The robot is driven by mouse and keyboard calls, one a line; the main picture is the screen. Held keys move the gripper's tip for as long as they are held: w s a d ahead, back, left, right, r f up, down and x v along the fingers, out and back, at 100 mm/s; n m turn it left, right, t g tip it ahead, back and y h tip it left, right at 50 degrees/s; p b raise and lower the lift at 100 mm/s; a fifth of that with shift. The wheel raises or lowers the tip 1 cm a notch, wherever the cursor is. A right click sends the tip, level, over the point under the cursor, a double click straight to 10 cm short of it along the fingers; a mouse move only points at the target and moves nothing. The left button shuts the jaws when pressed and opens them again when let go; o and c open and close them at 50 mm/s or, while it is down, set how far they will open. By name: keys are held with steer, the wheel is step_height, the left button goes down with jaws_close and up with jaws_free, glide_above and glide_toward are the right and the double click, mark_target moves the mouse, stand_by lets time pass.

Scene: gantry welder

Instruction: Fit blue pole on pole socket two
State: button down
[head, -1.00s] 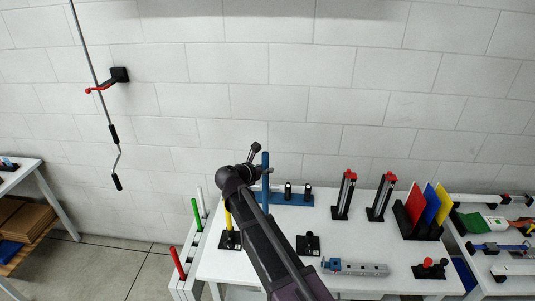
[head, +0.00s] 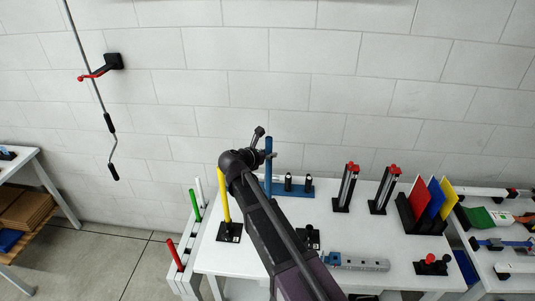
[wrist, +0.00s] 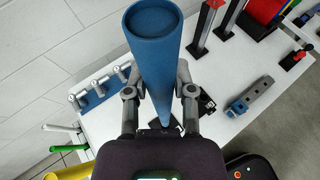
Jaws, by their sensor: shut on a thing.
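My gripper (wrist: 160,92) is shut on the blue pole (wrist: 157,45), which stands roughly upright between its fingers. In the head view the blue pole (head: 268,165) shows just beyond my wrist, above the table's left half. A black socket also shows right of the gripper in the wrist view (wrist: 206,102). Another black socket (head: 229,234) at the left holds a yellow pole (head: 223,195). I cannot read the socket numbers.
A blue base with small cylinders (head: 300,190) stands behind the pole. Two red-topped uprights (head: 346,187) and colored panels (head: 435,200) stand at the right. A grey-blue block (head: 357,263) lies in front. Green, white and red poles sit in a rack at the left.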

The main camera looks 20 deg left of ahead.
steer(key=b, duration=0.5)
glide_above(268, 182)
steer(key=w, duration=0.1)
steer(key=shift+a+f, duration=0.1)
steer(key=shift+f, duration=2.65)
steer(key=shift+f+b, duration=0.35)
steer(key=shift+b, duration=0.2)
steer(key=shift+f+b, duration=4)
steer(key=shift+c, duration=1.9)
jaws_free()
steer(key=shift+r, duration=0.15)
